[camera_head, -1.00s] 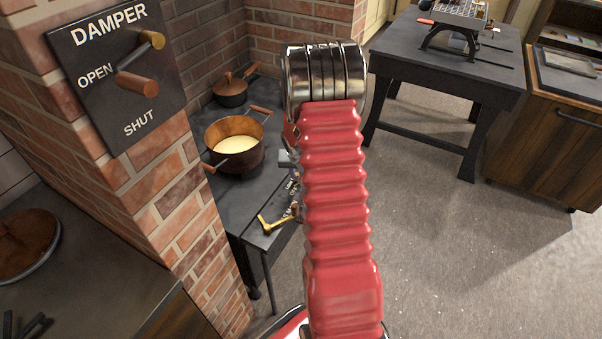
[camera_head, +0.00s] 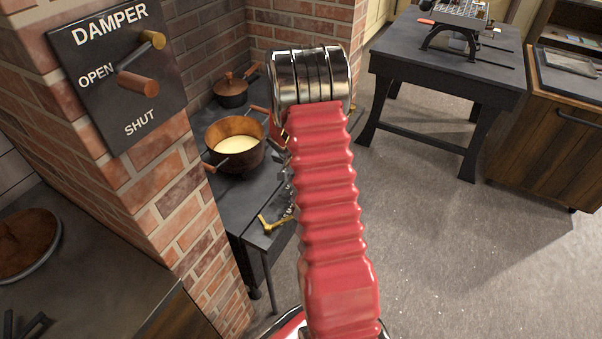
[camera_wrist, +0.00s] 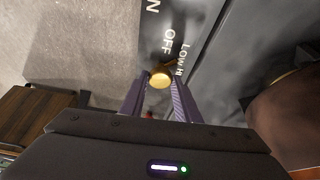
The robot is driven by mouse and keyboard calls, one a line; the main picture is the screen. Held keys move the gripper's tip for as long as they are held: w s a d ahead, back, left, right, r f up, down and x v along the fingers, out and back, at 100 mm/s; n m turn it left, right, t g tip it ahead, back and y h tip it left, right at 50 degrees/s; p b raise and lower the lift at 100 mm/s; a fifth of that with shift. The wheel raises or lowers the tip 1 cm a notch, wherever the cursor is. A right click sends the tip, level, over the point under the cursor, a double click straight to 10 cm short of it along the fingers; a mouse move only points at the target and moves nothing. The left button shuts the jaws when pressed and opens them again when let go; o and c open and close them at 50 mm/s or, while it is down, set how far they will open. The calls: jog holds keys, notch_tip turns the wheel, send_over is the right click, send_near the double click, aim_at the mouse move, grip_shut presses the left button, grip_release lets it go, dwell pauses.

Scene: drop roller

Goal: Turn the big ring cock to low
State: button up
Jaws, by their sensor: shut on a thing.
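My gripper (camera_wrist: 160,88) is shut on a brass cock handle (camera_wrist: 160,80), whose rounded end shows between the fingertips in the wrist view. The dark plate beside it (camera_wrist: 158,25) carries the words OFF, LOW and HI. The handle's pointing direction is hard to tell. In the head view my red arm hides most of the gripper and the held cock. Another brass handle (camera_head: 268,222) shows at the near front edge of the dark hob (camera_head: 235,200). I cannot tell from lettering which ring each serves.
A copper pot (camera_head: 232,160) with pale contents stands on the hob close to my arm, with a lidded pot (camera_head: 230,92) behind. A damper panel (camera_head: 115,75) is on the brick pillar at left. A dark table (camera_head: 445,60) stands at right; the floor between is clear.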

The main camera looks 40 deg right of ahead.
jog(key=shift+w+a+m, duration=0.2)
jog(key=shift+a+m, duration=0.05)
jog(key=shift+m, duration=0.35)
jog(key=shift+g, duration=0.3)
jog(key=o, duration=1)
jog(key=shift+d, duration=0.15)
jog(key=shift+s, duration=0.1)
jog(key=v, duration=1.3)
jog(key=shift+a+r, duration=0.25)
jog(key=shift+a, duration=0.15)
